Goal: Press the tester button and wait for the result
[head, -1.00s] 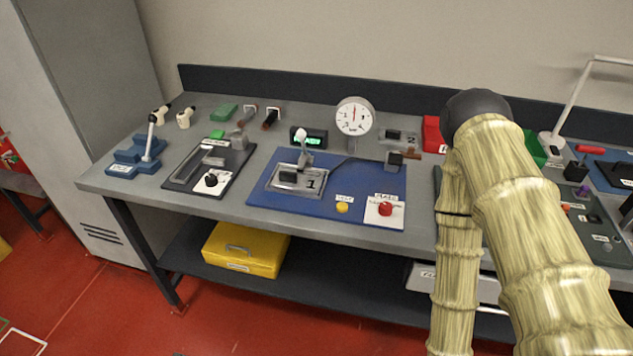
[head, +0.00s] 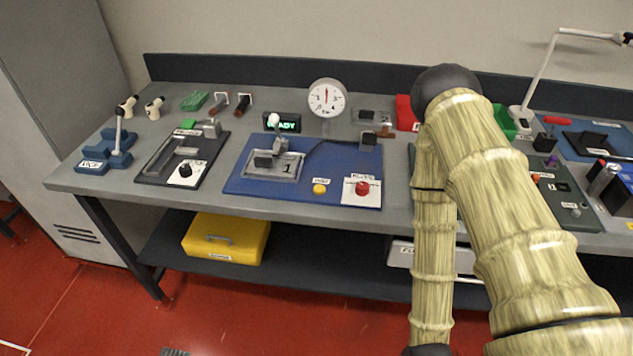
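The tester is a blue board (head: 240,180) on the grey workbench. It carries a grey fixture (head: 272,165) marked 1, with a white-knobbed lever (head: 274,122). A small yellow button (head: 319,188) with a white label sits near its front edge. A red button (head: 362,188) on a white plate sits to its right. A small display (head: 282,122) behind the fixture shows green text that looks like READY. A round white gauge (head: 327,98) stands behind the board. My arm crosses the right side of the view; my gripper cannot be made out.
A dark board with a black knob (head: 185,170) and a blue lever device (head: 105,150) lie left of the tester. My arm partly hides a dark green panel (head: 572,214) on the right. A yellow case (head: 226,239) sits on the lower shelf. Red floor in front is open.

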